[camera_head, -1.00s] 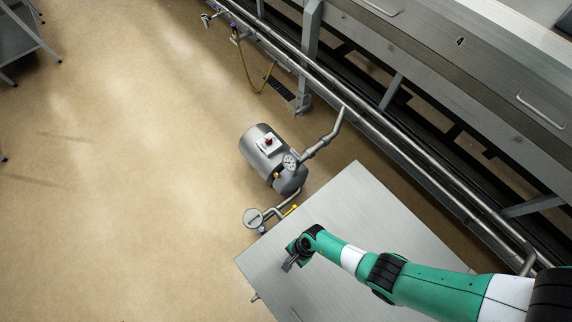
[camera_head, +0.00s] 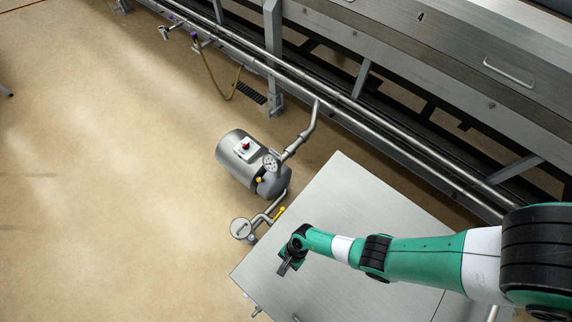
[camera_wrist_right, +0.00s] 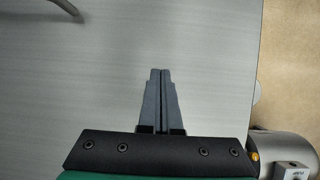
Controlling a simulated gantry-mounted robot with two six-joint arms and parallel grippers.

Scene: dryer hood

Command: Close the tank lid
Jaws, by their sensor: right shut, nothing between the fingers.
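The tank lid (camera_head: 335,215) is a large flat grey metal panel in the lower middle of the head view. It looks level, and I see no gap along its visible edges. My right gripper (camera_head: 284,268) is over the lid near its left edge. In the right wrist view the gripper (camera_wrist_right: 161,72) is shut and empty, its fingers together above the bare lid surface (camera_wrist_right: 205,60). I cannot tell whether the fingertips touch it. A bent metal handle (camera_wrist_right: 68,10) shows at the top left there. My left gripper is out of view.
A grey motor-pump (camera_head: 245,160) with a gauge (camera_head: 270,163) and pipes stands on the floor beyond the lid. A small round-capped fitting (camera_head: 240,228) is beside the lid's left corner. A long steel machine (camera_head: 470,75) with pipes runs along the upper right.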

